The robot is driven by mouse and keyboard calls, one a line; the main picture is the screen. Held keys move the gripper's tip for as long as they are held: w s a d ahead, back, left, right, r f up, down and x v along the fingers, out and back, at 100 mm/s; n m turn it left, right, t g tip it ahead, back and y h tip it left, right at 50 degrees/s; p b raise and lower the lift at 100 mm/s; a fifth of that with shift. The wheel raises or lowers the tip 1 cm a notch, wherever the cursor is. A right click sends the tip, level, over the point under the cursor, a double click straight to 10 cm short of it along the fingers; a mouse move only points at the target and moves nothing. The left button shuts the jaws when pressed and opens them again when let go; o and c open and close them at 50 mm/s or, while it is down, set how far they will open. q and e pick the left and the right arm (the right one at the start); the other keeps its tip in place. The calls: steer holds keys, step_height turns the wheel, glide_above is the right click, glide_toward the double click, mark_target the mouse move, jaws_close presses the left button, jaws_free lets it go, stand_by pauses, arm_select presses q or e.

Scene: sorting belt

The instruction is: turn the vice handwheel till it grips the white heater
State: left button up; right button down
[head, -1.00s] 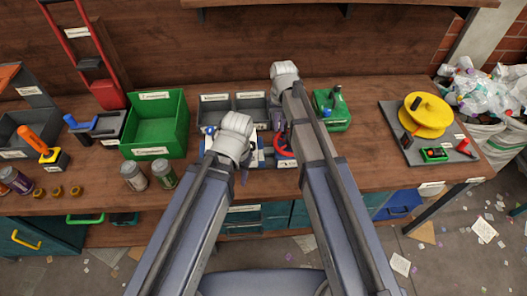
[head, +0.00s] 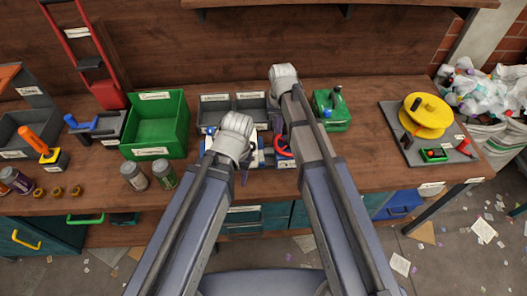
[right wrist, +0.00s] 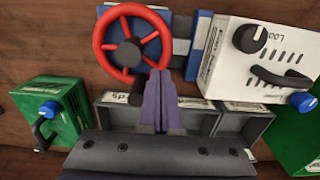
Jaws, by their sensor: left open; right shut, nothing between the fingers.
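The red handwheel (right wrist: 131,42) of the blue vice (right wrist: 181,28) is clear in the right wrist view, with a dark hub and a dark handle at its rim. In the head view the red wheel (head: 281,146) is partly hidden by my right arm. My right gripper (right wrist: 161,76) is shut and empty, its purple fingertips at the wheel's rim beside the handle; contact is unclear. The white heater (right wrist: 220,55), with a black knob and handle, is beside the vice. My left gripper (head: 245,177) is open at the heater's side, mostly hidden by its wrist.
Grey bins (head: 213,100) stand behind the vice, and a green box (head: 331,123) is to its right. A green crate (head: 184,120) and two jars (head: 133,176) are to the left. A yellow reel (head: 427,113) stands on a board at right. Bare bench lies between.

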step_height(320, 180, up, 9)
steer(key=p, duration=0.8)
steer(key=shift+s+f, duration=0.1)
steer(key=shift+f, duration=0.05)
steer(key=s+a+f+n+b, duration=0.1)
steer(key=s, duration=0.8)
steer(key=s+a+f+n+h+b, duration=0.1)
steer(key=s+n, duration=0.1)
steer(key=s, duration=0.7)
steer(key=shift+s+a+f, duration=0.2)
steer(key=shift+s, duration=0.2)
step_height(320, 180, up, 3)
steer(key=p, duration=0.3)
steer(key=shift+r, duration=0.15)
